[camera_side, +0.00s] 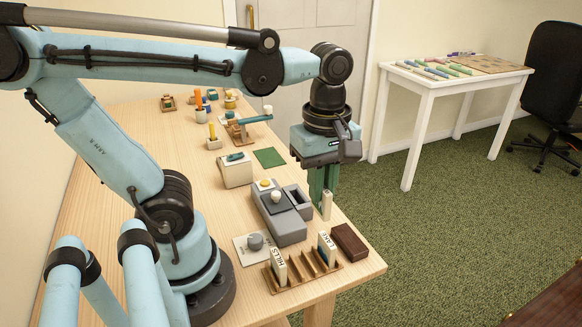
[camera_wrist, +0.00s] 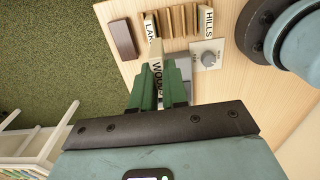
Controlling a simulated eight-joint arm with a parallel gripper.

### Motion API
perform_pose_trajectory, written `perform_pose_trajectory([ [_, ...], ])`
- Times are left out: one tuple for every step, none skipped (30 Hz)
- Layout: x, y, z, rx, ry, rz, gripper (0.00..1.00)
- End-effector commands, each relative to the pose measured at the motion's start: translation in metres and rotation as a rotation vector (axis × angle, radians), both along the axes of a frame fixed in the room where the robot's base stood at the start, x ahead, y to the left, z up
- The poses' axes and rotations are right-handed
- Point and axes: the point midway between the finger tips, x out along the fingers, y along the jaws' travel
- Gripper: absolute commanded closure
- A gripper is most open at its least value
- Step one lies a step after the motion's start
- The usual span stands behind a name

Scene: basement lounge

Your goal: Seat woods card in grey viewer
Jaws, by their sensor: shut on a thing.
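My gripper (camera_side: 324,192) has green fingers shut on the cream woods card (camera_side: 327,206), which hangs upright below the fingertips, near the table's right edge. In the wrist view, the woods card (camera_wrist: 157,72) shows its lettering, partly covered by the fingers (camera_wrist: 158,92). The grey viewer (camera_side: 282,228) stands on the table just left of the card, with a dark opening on its right part and a knob and a yellow button on top. The card appears apart from it. In the wrist view, the viewer (camera_wrist: 186,68) is mostly hidden behind the gripper.
A wooden slotted rack (camera_side: 304,272) holds the hills card (camera_side: 279,268) and the lake card (camera_side: 327,249). A dark brown block (camera_side: 349,241) and a plate with a grey dial (camera_side: 255,242) flank it. A cream box (camera_side: 235,170) and green mat (camera_side: 270,157) sit behind the viewer.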

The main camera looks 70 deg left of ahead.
Motion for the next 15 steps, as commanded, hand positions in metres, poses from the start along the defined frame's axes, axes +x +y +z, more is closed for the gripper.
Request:
perform_pose_trajectory([
  [0.005, 0.010, 0.000, 0.000, 0.000, 0.008, 1.00],
  [0.007, 0.014, 0.000, 0.000, 0.000, 0.007, 1.00],
  [0.009, 0.019, 0.000, 0.000, 0.000, 0.005, 1.00],
  [0.011, 0.023, 0.000, 0.000, 0.000, 0.005, 1.00],
  [0.012, 0.026, 0.000, 0.000, 0.000, 0.004, 1.00],
  [0.013, 0.029, 0.000, 0.000, 0.000, 0.002, 1.00],
  [0.014, 0.031, 0.000, 0.000, 0.000, 0.002, 1.00],
  [0.015, 0.033, -0.001, 0.000, 0.000, 0.001, 1.00],
  [0.015, 0.036, -0.002, 0.000, 0.000, 0.001, 1.00],
  [0.016, 0.039, -0.003, 0.000, 0.000, 0.003, 1.00],
  [0.017, 0.043, -0.005, 0.000, 0.000, 0.003, 1.00],
  [0.017, 0.048, -0.009, 0.000, 0.000, 0.005, 1.00],
  [0.017, 0.053, -0.012, 0.000, 0.000, 0.005, 1.00],
  [0.018, 0.059, -0.015, 0.000, 0.000, 0.007, 1.00],
  [0.019, 0.067, -0.020, 0.000, 0.000, 0.008, 1.00],
])
